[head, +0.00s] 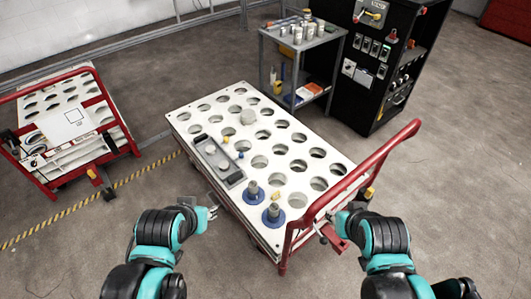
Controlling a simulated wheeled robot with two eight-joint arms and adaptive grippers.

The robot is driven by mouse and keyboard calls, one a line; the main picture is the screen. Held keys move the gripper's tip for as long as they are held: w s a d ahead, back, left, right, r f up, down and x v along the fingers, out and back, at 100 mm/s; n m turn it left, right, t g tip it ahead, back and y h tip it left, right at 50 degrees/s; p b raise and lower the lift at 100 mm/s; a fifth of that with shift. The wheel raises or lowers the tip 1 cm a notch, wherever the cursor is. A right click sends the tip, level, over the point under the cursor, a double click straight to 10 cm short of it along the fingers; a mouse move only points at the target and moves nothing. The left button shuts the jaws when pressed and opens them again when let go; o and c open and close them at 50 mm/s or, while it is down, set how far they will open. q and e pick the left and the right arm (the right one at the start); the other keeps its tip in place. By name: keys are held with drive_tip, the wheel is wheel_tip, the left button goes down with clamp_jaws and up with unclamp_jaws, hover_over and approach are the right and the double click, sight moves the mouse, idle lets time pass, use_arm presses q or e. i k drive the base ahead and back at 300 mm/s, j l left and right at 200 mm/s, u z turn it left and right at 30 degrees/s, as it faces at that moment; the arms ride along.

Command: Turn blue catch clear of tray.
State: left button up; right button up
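A grey tray (209,150) with round recesses lies along the left edge of the white perforated cart top. A small blue piece (241,155), which looks like the blue catch, sits at the tray's right side. Another small blue piece (225,140) shows at that side farther back. Whether either overlaps the tray is too small to tell. My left gripper (211,212) is beside the cart's left edge, in front of the tray and apart from it. My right gripper (326,233) is by the red handle at the cart's near right, far from the tray. Both gripper openings are too small to read.
Two blue-based posts (253,191) (274,214) stand on the cart top between the tray and my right gripper. A red handle rail (368,166) rises along the right end. A grey shelf (302,55) and black cabinet (365,98) stand behind.

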sight(241, 156)
drive_tip(key=i+j+z, duration=0.1)
drive_tip(key=z, duration=0.4)
drive_tip(key=j+z, duration=0.35)
drive_tip(key=z, duration=0.15)
drive_tip(key=i+j+z, duration=0.1)
drive_tip(key=j+z, duration=0.2)
drive_tip(key=z, duration=0.2)
drive_tip(key=j+z, duration=0.1)
drive_tip(key=j, duration=0.4)
drive_tip(key=k+j+z, duration=0.15)
drive_tip(key=j, duration=0.4)
drive_tip(key=j+z, duration=0.1)
drive_tip(key=j, duration=0.4)
